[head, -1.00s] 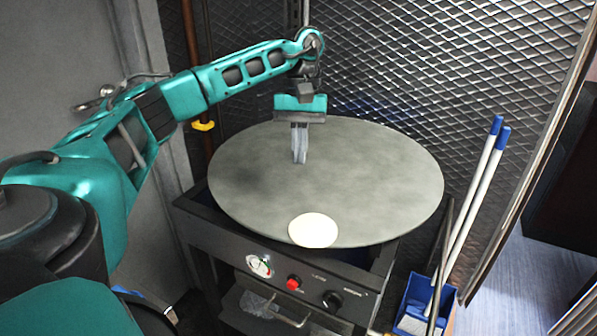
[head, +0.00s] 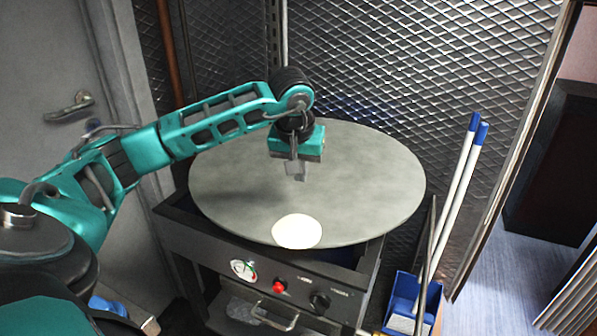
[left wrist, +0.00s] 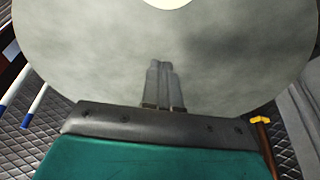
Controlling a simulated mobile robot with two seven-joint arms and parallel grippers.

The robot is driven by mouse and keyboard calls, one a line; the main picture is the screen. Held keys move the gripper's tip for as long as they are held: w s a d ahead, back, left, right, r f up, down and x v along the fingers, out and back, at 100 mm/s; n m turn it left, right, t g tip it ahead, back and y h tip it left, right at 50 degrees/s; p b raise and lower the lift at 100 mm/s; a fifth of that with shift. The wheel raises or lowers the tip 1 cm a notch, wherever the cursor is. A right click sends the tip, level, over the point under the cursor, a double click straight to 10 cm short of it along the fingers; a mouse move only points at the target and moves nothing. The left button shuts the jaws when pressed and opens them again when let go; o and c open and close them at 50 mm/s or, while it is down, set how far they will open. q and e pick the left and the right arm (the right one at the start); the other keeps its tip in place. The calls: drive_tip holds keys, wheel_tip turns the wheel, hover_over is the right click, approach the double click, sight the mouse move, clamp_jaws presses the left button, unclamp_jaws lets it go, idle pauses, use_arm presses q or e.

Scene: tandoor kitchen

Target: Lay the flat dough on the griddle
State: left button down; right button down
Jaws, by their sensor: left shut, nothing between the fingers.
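The flat dough (head: 297,231) is a pale round disc lying on the front edge area of the griddle (head: 370,185), a large round grey plate. In the left wrist view the dough (left wrist: 168,2) shows only in part, cut off at the top edge, with the griddle (left wrist: 240,50) around it. My left gripper (head: 299,177) is shut and empty, above the griddle and behind the dough, apart from it. Its closed fingers also show in the left wrist view (left wrist: 160,65). My right gripper is in neither view.
The griddle sits on a dark stand with a gauge (head: 243,268), a red button (head: 279,287) and a knob (head: 319,301). A blue bin (head: 412,297) with white-handled tools (head: 462,190) stands at right. A metal mesh wall (head: 400,70) is behind; a grey door (head: 60,60) is at left.

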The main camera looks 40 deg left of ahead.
sight(298, 214)
use_arm(q)
drive_tip(key=x, duration=0.7)
drive_tip(key=shift+s+f, duration=0.1)
drive_tip(key=shift+s, duration=0.05)
drive_tip(key=shift+s+d, duration=0.3)
drive_tip(key=shift+s, duration=0.25)
drive_tip(key=shift+s+d, duration=0.3)
drive_tip(key=shift+s, duration=0.2)
drive_tip(key=shift+s+d, duration=0.35)
drive_tip(key=shift+s, duration=0.25)
drive_tip(key=shift+s+d, duration=0.25)
drive_tip(key=shift+s, duration=0.2)
drive_tip(key=shift+s+d+r, duration=0.2)
drive_tip(key=shift+s+r, duration=0.05)
drive_tip(key=shift+s, duration=0.1)
drive_tip(key=shift+w+f, duration=0.1)
